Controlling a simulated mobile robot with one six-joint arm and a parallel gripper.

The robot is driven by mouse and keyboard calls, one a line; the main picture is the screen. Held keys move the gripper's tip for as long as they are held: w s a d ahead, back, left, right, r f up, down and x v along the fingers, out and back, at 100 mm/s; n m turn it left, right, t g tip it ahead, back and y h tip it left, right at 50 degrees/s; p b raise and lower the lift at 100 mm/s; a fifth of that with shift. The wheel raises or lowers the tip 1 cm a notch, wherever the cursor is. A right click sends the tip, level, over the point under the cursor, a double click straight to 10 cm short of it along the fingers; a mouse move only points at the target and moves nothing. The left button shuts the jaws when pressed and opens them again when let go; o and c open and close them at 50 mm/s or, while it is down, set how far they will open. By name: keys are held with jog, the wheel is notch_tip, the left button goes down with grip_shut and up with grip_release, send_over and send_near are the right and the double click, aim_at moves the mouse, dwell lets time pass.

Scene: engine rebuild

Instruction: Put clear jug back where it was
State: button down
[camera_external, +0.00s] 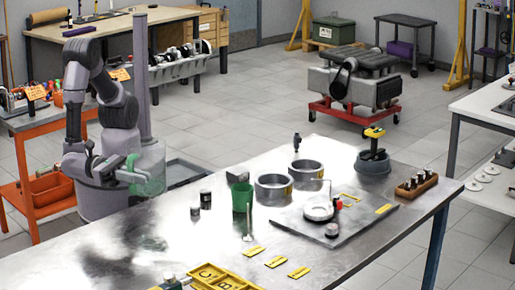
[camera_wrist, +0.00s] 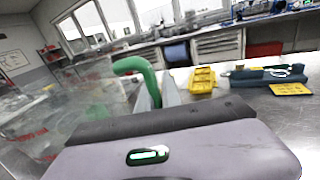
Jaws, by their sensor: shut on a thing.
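The clear jug (camera_external: 153,181) is a see-through vessel with a green handle, at the left of the external view. My gripper (camera_external: 132,174) is shut on it, close in front of my base. The jug appears to be in the air beyond the far edge of the metal table (camera_external: 150,235). In the wrist view the jug (camera_wrist: 75,100) fills the left side, with red marks on its wall. Its green handle (camera_wrist: 135,66) runs down to my gripper (camera_wrist: 167,92). The lower handle and exact finger contact are hidden by my wrist.
On the metal table stand a green jug (camera_external: 242,197), two dark cups (camera_external: 205,198), two metal rings (camera_external: 274,187), a grey plate (camera_external: 335,222) and a yellow tray (camera_external: 225,279). Yellow labels (camera_external: 276,261) lie near the front. The table's left part is largely bare. An orange cart (camera_external: 50,122) stands left.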

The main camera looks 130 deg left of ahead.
aim_at(133, 189)
notch_tip(133, 189, down, 4)
jog(key=shift+w+r, duration=0.1)
jog(key=shift+w, duration=0.05)
jog(key=w+d+f+b, duration=0.1)
jog(key=w+d, duration=0.1)
jog(key=w, duration=0.2)
jog(key=w+d+f+b, duration=0.2)
jog(key=w, duration=0.3)
jog(key=w+d+f+b, duration=0.2)
jog(key=w+d, duration=0.1)
jog(key=w, duration=0.2)
jog(key=shift+f, duration=0.1)
